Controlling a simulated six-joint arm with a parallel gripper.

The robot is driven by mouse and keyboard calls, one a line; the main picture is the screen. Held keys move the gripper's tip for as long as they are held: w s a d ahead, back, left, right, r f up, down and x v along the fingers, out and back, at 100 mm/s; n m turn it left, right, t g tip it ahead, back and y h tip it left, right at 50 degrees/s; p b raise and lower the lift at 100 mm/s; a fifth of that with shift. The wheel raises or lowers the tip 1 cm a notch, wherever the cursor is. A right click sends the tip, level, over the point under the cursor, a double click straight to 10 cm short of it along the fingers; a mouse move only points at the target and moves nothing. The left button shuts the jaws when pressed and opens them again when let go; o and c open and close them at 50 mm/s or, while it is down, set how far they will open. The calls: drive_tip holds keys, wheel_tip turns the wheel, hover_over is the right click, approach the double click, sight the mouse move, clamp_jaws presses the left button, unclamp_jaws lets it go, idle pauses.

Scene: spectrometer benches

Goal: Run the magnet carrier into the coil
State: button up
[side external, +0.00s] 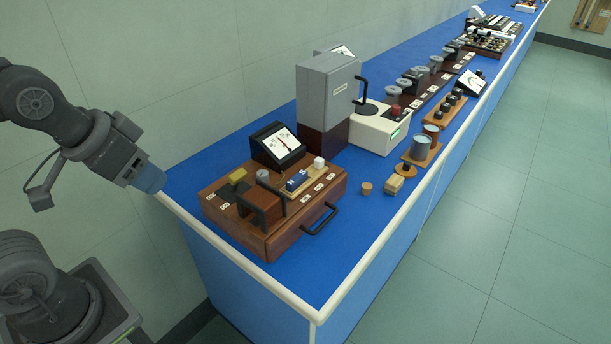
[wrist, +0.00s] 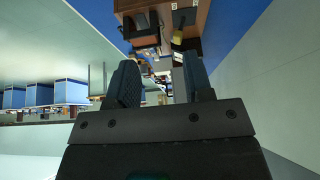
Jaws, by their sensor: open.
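A wooden apparatus box (side external: 268,243) stands on the near end of the blue bench. On its top is a brown block with a dark opening, which looks like the coil (side external: 262,205). A small blue-and-white block, which looks like the magnet carrier (side external: 297,181), sits on a pale strip right of the coil, apart from it. My gripper (side external: 152,181) is left of the box, beyond the bench's edge, touching nothing. In the wrist view my gripper (wrist: 160,82) is open and empty, with the box (wrist: 200,20) upside down at the top. The carrier cannot be made out there.
A black dial meter (side external: 278,147) stands at the box's back; a yellow block (side external: 237,175) is on its left. A black handle (side external: 320,219) juts from the front. A tall grey instrument (side external: 327,90) stands behind. Bare blue bench lies in front of the box.

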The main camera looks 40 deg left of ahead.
drive_tip(key=shift+r, duration=0.1)
drive_tip(key=w+r+g, duration=0.1)
drive_tip(key=w+r, duration=0.4)
drive_tip(key=w, duration=0.3)
drive_tip(key=g, duration=0.5)
hover_over(319, 159)
wheel_tip(319, 159, down, 8)
wheel_tip(319, 159, down, 13)
drive_tip(key=shift+f, duration=0.1)
drive_tip(key=shift+c, duration=0.5)
clamp_jaws()
